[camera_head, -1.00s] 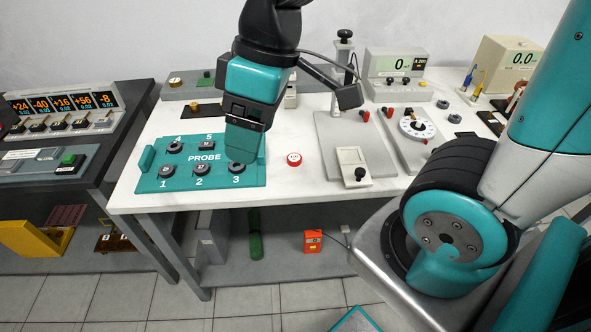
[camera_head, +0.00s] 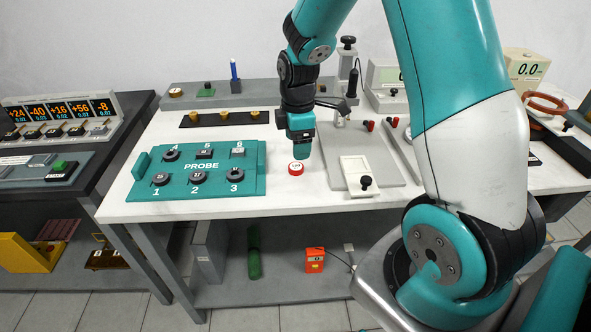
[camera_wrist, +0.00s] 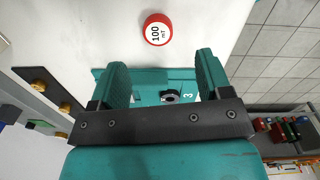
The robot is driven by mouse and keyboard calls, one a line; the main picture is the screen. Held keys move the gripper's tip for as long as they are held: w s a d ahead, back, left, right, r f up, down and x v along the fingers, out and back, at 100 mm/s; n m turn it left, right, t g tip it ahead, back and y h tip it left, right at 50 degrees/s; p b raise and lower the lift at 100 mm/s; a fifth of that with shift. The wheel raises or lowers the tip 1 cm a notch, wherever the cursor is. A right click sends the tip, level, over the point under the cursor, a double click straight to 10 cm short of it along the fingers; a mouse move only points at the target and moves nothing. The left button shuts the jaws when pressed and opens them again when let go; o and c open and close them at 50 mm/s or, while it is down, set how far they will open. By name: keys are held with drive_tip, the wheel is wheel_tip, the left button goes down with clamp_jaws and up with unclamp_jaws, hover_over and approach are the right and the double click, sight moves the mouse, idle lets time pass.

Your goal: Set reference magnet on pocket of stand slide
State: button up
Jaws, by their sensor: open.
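The reference magnet (camera_head: 296,168), a small red disc with a white top, lies on the white table right of the probe tray. In the wrist view the magnet (camera_wrist: 157,29) reads "100 mT" and lies just beyond the fingertips, not between them. My gripper (camera_head: 301,155) points down just behind and above the magnet in the head view. In the wrist view my gripper (camera_wrist: 160,68) has its two teal fingers apart with nothing held. The stand slide (camera_head: 355,172) is a pale block with a black knob, on the grey stand plate (camera_head: 390,173) to the right.
The teal probe tray (camera_head: 205,187) with several numbered round pieces is left of the magnet. The stand's upright post (camera_head: 347,75) rises behind the slide. A black strip with brass knobs (camera_head: 222,115) lies at the back.

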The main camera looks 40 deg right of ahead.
sight(296, 167)
drive_tip(key=f, duration=0.7)
drive_tip(key=shift+w+f, duration=0.2)
drive_tip(key=shift+w, duration=0.1)
drive_tip(key=c, duration=1.1)
drive_tip(key=shift+o, duration=0.2)
drive_tip(key=shift+r, duration=0.1)
